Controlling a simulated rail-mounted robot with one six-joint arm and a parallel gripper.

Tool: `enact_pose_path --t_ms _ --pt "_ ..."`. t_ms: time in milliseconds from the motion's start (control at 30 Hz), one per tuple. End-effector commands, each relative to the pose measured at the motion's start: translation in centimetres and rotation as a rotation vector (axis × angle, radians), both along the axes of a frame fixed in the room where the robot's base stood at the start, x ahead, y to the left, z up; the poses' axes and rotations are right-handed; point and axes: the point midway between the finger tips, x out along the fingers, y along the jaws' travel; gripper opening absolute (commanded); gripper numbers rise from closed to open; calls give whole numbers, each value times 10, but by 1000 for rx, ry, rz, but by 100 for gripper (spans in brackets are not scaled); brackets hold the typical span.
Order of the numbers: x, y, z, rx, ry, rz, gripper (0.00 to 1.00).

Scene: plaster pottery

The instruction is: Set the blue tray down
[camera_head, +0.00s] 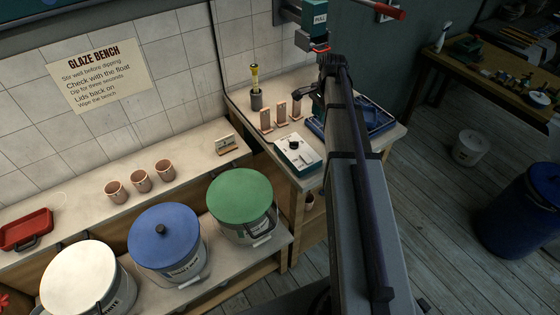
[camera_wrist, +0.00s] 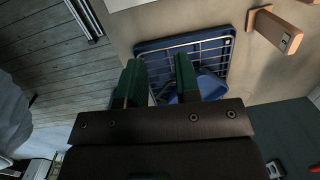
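The blue tray (camera_head: 377,117) appears to rest on the right-hand bench, partly hidden behind my arm in the head view. In the wrist view the tray (camera_wrist: 146,47) has a wire rack inside and a smaller blue piece (camera_wrist: 212,84) near its right side. My gripper (camera_wrist: 160,68) has two green fingers, spread apart, with tray and rack visible between them. The fingers overlap the tray's near part. I see nothing clamped between them, and the tray's near edge is hidden by the gripper body. In the head view the fingertips are hidden.
Tan upright pieces (camera_head: 281,112), a white device with a dial (camera_head: 295,152) and a yellow-handled tool in a holder (camera_head: 256,99) stand left of the tray. Lidded buckets, including a green-lidded one (camera_head: 240,197), stand at lower left. Open floor (camera_head: 430,190) lies right of the bench.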

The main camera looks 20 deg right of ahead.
Motion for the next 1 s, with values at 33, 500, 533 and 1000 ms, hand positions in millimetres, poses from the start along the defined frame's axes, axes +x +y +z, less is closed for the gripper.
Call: enact_pose_path --t_ms 33,500,533,1000 --pt "-39 65 0 -19 -7 228 30" --pt "-180 246 0 -101 -35 1415 30" --pt "-180 246 0 -101 -35 1414 30" --pt "-179 246 -42 -99 -35 1410 30"
